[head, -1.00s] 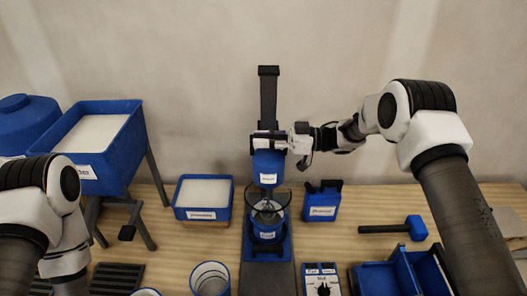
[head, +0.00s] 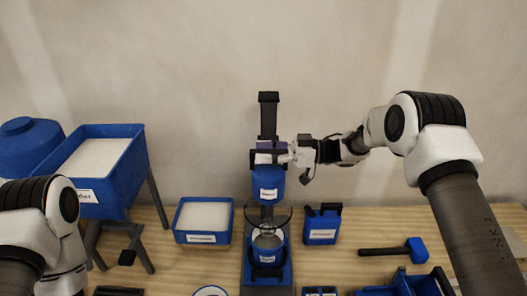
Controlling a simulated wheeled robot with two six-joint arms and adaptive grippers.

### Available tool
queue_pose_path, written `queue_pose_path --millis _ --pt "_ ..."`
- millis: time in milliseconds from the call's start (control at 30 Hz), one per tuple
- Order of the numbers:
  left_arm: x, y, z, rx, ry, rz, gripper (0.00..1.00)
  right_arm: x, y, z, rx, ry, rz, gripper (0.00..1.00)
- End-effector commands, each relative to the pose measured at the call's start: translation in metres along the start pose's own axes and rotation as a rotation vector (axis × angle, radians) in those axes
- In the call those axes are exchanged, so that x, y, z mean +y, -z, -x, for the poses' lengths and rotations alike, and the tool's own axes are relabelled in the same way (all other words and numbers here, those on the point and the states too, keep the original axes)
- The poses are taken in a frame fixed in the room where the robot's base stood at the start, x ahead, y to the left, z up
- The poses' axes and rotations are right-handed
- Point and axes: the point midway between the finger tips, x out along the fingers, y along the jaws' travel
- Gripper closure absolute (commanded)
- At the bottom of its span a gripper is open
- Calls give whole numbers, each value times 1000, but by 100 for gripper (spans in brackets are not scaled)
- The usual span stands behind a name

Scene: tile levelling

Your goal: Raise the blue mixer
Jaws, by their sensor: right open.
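The blue mixer (head: 268,184) hangs on a dark upright column (head: 268,112), above a clear-looking bucket with a blue band (head: 267,249). A stirrer ring shows between the mixer body and the bucket. My right gripper (head: 283,154) is open at the top of the mixer, beside its dark bracket. Its fingers overlap the bracket, and I cannot tell exactly where they touch. My left arm shows at the left edge; its gripper is out of view.
A blue tray of white material (head: 203,239) stands left of the mixer, and a blue canister (head: 322,225) stands right. A blue-headed mallet (head: 415,250) lies further right. A large blue hopper (head: 127,172) on legs stands at the left.

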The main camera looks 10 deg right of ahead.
Motion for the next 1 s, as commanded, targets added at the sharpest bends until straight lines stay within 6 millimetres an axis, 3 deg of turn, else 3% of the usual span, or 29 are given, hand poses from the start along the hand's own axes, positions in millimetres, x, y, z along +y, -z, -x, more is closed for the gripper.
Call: queue_pose_path --millis 300,500,1000 --pt "0 0 0 0 0 0 100 1 1 73 3 -6 1 52" --pt "0 0 0 0 0 0 100 0 2 109 2 -2 3 52" --pt "0 0 0 0 0 0 100 0 1 115 2 -1 2 52"
